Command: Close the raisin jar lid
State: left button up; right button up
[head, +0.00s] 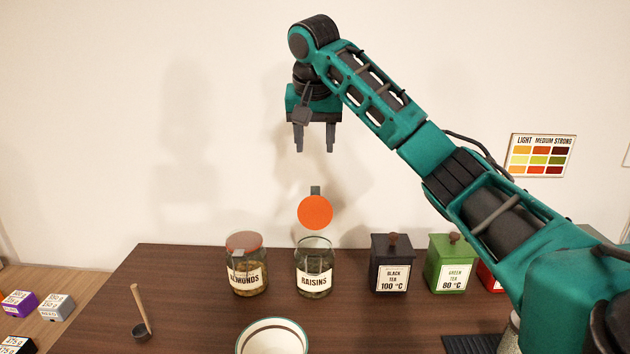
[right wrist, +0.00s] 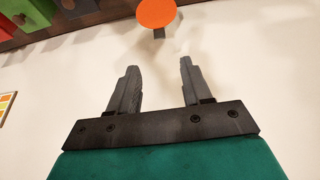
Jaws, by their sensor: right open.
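The raisin jar (head: 314,275) is a glass jar labelled RAISINS, standing on the dark wooden table with its mouth open. Its round orange lid (head: 315,212) stands raised above the jar, its face toward the camera, with a small grey tab at its top. The lid also shows at the top of the right wrist view (right wrist: 156,12). My right gripper (head: 314,150) points down above the lid, apart from it. Its fingers are open and empty, as the right wrist view (right wrist: 160,80) also shows. My left gripper is not in view.
A closed almond jar (head: 246,278) stands close left of the raisin jar. A black tea box (head: 391,275) and a green tea box (head: 450,275) stand to the right. A white bowl (head: 272,323) is in front, and a scoop (head: 141,318) lies left.

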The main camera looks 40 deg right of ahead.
aim_at(315, 188)
jog(key=x, duration=1.2)
jog(key=shift+s+f, duration=0.1)
jog(key=shift+f, duration=0.15)
jog(key=shift+c, duration=0.5)
jog(key=shift+a, duration=0.1)
grip_shut()
